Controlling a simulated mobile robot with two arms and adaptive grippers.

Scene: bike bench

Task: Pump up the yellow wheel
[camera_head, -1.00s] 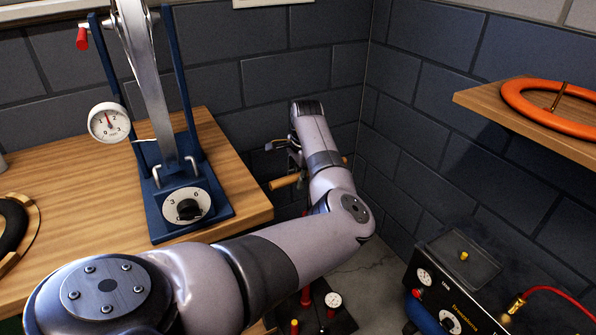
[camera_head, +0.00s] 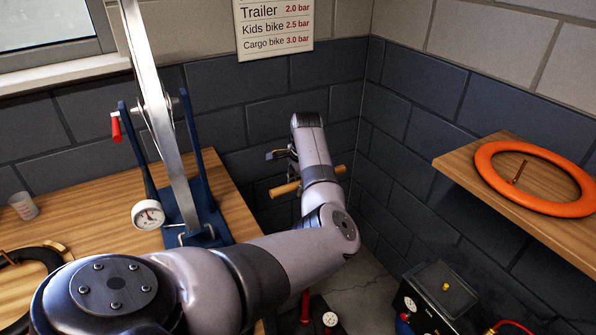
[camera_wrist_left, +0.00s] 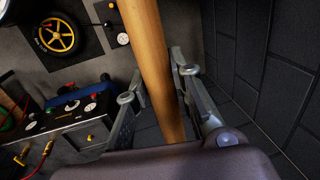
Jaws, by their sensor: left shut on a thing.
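The yellow wheel (camera_wrist_left: 57,36), a yellow spoked rim in a black tyre, lies on a dark mat at the upper left of the wrist view. Beside it is a dark pump base with a small white gauge (camera_wrist_left: 122,38), which also shows low in the head view (camera_head: 330,320) next to a red upright tube (camera_head: 305,306). My left gripper (camera_wrist_left: 158,88) is shut on the wooden handle (camera_wrist_left: 152,45), which runs between its fingers. In the head view the handle (camera_head: 286,188) sticks out on both sides of my left arm. My right gripper is out of view.
A wooden bench (camera_head: 95,212) with a blue stand (camera_head: 212,178) and a white gauge (camera_head: 147,215) is at left. A shelf (camera_head: 450,168) with an orange ring (camera_head: 490,170) juts from the right wall. A black compressor box (camera_head: 432,300) stands below. A pressure chart (camera_head: 272,28) hangs behind.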

